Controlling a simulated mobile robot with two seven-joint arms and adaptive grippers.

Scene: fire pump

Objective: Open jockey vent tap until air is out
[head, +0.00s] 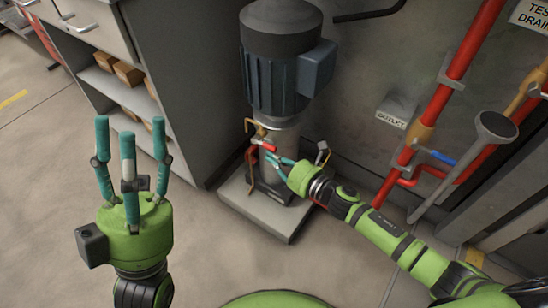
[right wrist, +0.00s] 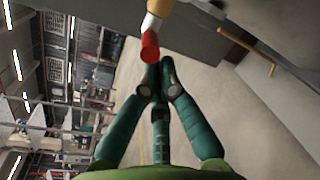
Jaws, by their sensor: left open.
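The jockey pump (head: 280,75) is a dark upright motor on a grey metal body. A small brass vent tap (head: 258,128) with a red handle (head: 264,145) sits on its front left side. In the right wrist view the red handle (right wrist: 150,46) shows just beyond my fingertips. My right gripper (head: 277,161) has its teal fingers drawn together close to the handle; its fingertips (right wrist: 160,82) show no object between them. Whether they touch the handle I cannot tell. No air or water is visible at the tap. My left gripper (head: 130,130) is open and empty, away from the pump.
The pump stands on a pale plinth (head: 236,205). A grey cabinet with shelves (head: 125,97) stands to the left. Red pipes (head: 470,50) with a blue lever (head: 442,157) run at the right. The floor at lower left is clear.

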